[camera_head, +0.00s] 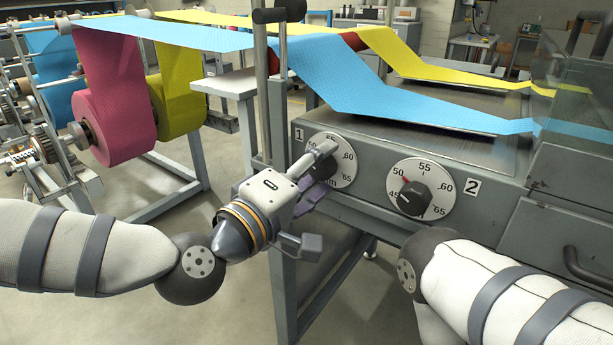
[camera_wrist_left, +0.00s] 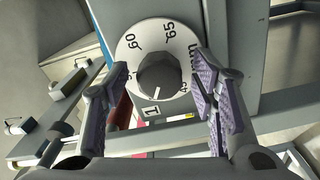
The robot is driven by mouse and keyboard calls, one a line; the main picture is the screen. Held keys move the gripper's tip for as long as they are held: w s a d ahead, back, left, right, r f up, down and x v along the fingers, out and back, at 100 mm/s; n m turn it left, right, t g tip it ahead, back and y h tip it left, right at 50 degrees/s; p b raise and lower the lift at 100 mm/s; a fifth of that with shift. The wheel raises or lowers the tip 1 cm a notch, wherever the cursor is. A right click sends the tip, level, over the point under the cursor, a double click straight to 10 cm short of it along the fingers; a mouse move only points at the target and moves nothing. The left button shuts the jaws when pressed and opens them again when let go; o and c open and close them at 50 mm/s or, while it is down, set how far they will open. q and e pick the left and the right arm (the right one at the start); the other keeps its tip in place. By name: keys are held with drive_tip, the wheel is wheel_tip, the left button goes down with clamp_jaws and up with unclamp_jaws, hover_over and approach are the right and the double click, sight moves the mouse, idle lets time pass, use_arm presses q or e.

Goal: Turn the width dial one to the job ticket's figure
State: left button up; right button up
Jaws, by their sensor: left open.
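Width dial one (camera_head: 347,172) is a round white plate with a dark knob on the grey machine front, beside a "1" label (camera_head: 299,135). My left gripper (camera_head: 325,160) is in front of it and hides part of its scale. In the left wrist view the dial (camera_wrist_left: 185,45) shows 60, 65 and "mm", and its knob (camera_wrist_left: 160,74) carries a pale line toward the "1" label. My left gripper's purple-padded fingers (camera_wrist_left: 163,92) are open, one on each side of the knob; contact is not visible. The right gripper and a job ticket are not in view.
A second dial (camera_head: 437,208) with a red-marked knob (camera_head: 412,198) is close to the right, beside a "2" label (camera_head: 472,186). My right forearm is below it. Blue (camera_head: 400,108) and yellow webs run above the machine. Coloured rolls (camera_head: 115,110) stand at left.

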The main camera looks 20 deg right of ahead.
use_arm(q)
drive_tip(key=v, duration=1.1)
drive_tip(key=shift+a, duration=0.2)
drive_tip(key=shift+s, duration=0.15)
drive_tip(key=s+a+f+m+g+y+p, duration=0.1)
drive_tip(key=s+a+f+g+y+p, duration=0.2)
drive_tip(key=s+f, duration=0.7)
drive_tip(key=s+a+f+m+g+y, duration=0.1)
drive_tip(key=s+a+f+g+y, duration=0.4)
drive_tip(key=f, duration=0.8)
drive_tip(key=s+a+f+m+g+y+p, duration=0.1)
drive_tip(key=s+a+f+g+y, duration=0.1)
drive_tip(key=s+a, duration=0.8)
drive_tip(key=s+a+f+m+g+y+p, duration=0.1)
drive_tip(key=s+a+f+g+y+p, duration=0.1)
drive_tip(key=s+a, duration=0.8)
wheel_tip(320, 180, down, 3)
drive_tip(key=shift+s+f+g+y, duration=0.15)
drive_tip(key=shift+s+g+y, duration=0.55)
drive_tip(key=shift+s+y, duration=0.35)
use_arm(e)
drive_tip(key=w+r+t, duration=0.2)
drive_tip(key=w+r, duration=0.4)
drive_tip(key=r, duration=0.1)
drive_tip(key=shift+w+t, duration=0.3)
use_arm(q)
drive_tip(key=shift+w+d, duration=0.1)
